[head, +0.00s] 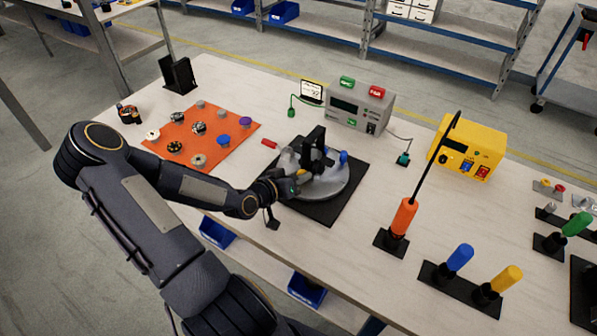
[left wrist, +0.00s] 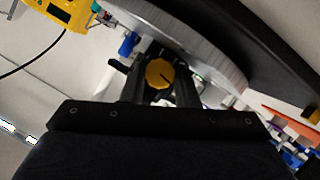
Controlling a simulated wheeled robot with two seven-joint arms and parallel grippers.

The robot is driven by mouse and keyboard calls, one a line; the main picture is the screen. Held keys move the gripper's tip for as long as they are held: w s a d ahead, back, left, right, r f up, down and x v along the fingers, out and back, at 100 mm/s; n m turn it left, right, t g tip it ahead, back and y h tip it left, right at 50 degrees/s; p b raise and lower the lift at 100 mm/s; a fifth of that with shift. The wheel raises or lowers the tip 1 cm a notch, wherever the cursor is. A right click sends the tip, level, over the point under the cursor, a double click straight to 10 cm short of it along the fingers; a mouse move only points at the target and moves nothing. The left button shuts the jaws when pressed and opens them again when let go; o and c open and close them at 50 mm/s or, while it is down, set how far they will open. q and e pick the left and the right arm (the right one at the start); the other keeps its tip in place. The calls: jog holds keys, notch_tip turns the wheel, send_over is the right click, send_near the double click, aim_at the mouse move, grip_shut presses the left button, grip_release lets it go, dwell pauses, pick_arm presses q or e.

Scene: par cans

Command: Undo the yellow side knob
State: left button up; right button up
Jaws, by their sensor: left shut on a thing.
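The yellow side knob (left wrist: 159,73) sits between the fingers of my left gripper (left wrist: 160,85) in the left wrist view, with a dark line on its face. In the head view my left gripper (head: 283,187) is at the left side of a round grey fixture (head: 325,188), and the yellow knob (head: 301,173) shows only as a small patch there. The fingers are shut on the knob. A blue knob (head: 343,157) is on the fixture's right side, and a black upright part stands on top. My right gripper is not in view.
The fixture stands on a black mat (head: 348,200). Behind it is a grey meter box (head: 358,105); an orange mat (head: 190,140) with several small parts lies left. Upright orange (head: 403,217), blue (head: 460,257) and yellow (head: 506,278) handled tools stand right. A yellow box (head: 468,148) is beyond.

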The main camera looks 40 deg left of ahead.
pick_arm(q)
jog(key=shift+a+n+h+p, duration=0.1)
jog(key=shift+n+h+p, duration=0.35)
jog(key=shift+n, duration=0.35)
jog(key=o, duration=1)
jog(key=shift+c, duration=0.2)
jog(key=shift+s+f, duration=0.1)
jog(key=shift+f, duration=0.05)
